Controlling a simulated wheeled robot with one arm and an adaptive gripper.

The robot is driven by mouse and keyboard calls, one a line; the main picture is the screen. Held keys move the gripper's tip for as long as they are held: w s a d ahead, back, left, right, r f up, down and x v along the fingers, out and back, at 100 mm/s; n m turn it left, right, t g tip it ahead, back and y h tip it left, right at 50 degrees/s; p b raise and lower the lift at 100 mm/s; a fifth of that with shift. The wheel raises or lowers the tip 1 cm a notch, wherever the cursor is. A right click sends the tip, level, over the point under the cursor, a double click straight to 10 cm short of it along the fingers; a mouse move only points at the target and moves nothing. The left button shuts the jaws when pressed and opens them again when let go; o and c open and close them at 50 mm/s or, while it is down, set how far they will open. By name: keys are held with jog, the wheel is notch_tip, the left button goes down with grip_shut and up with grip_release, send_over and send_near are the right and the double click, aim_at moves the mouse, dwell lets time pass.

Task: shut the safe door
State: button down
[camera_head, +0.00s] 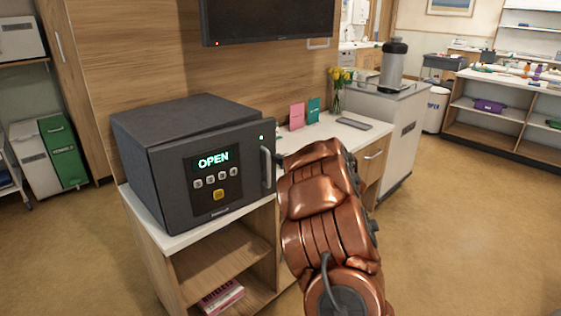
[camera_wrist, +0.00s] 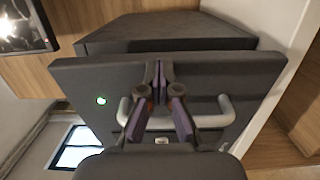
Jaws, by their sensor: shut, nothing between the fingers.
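The dark grey safe (camera_head: 140,149) stands on a white-topped wooden cabinet, and its display reads OPEN. Its door (camera_head: 171,181) carries the display, a keypad and a bar handle (camera_head: 266,168) on the right side. The door sits close to the body; I cannot tell how wide any gap is. In the wrist view the door (camera_wrist: 240,85) fills the middle, with the handle (camera_wrist: 212,121) across it. My gripper (camera_wrist: 157,72) is shut and empty, its fingertips at or very near the door's face by the handle. In the head view my copper arm hides the gripper.
The white counter (camera_head: 335,133) right of the safe holds a pink card (camera_head: 296,116), a teal card (camera_head: 313,110), a flower vase and a dark tablet (camera_head: 353,123). A wall screen (camera_head: 268,20) hangs above. Open floor lies at right.

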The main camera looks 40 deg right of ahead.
jog(key=w, duration=0.1)
jog(key=w+n+y, duration=0.1)
jog(key=w, duration=0.1)
jog(key=w+y, duration=0.1)
jog(key=shift+w+d+n, duration=0.3)
jog(key=shift+w+d, duration=0.05)
jog(key=shift+w+r+y, duration=0.1)
jog(key=shift+r+y, duration=0.2)
jog(key=shift+w+a+r, duration=0.1)
jog(key=shift+r, duration=0.05)
jog(key=b, duration=0.2)
send_near(272, 154)
jog(key=shift+s+d+f, duration=0.35)
jog(key=shift+s, duration=0.25)
jog(key=shift+s+d+f, duration=0.35)
jog(key=shift+s+f, duration=0.05)
jog(key=shift+s, duration=0.15)
